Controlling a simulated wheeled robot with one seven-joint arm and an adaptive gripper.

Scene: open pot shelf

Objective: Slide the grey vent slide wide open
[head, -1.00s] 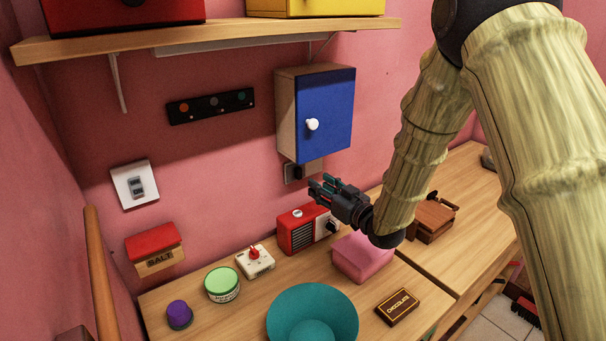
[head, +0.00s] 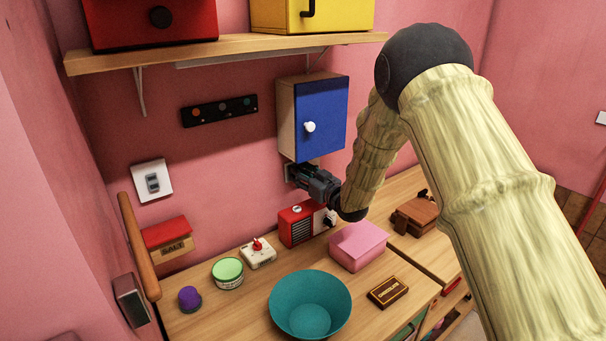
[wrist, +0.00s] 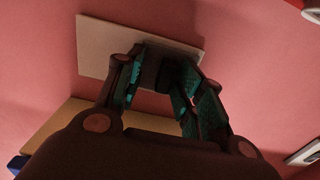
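The vent is a pale plate (wrist: 105,42) on the pink wall with a dark block (wrist: 156,68) standing on it, seen in the wrist view. In the head view only a sliver of the plate (head: 288,172) shows below the blue cabinet. My gripper (head: 297,174) hides the rest. In the wrist view my gripper (wrist: 164,72) has its teal-padded fingers apart, one on each side of the dark block. I cannot tell whether the pads touch it. How far the slide stands open is hidden.
The blue-doored cabinet (head: 320,118) hangs just above my gripper. A red radio-like box (head: 297,225) and a pink box (head: 358,246) stand below on the wooden counter (head: 245,318). A teal bowl (head: 310,303) is in front. The wall shelf (head: 230,48) is higher up.

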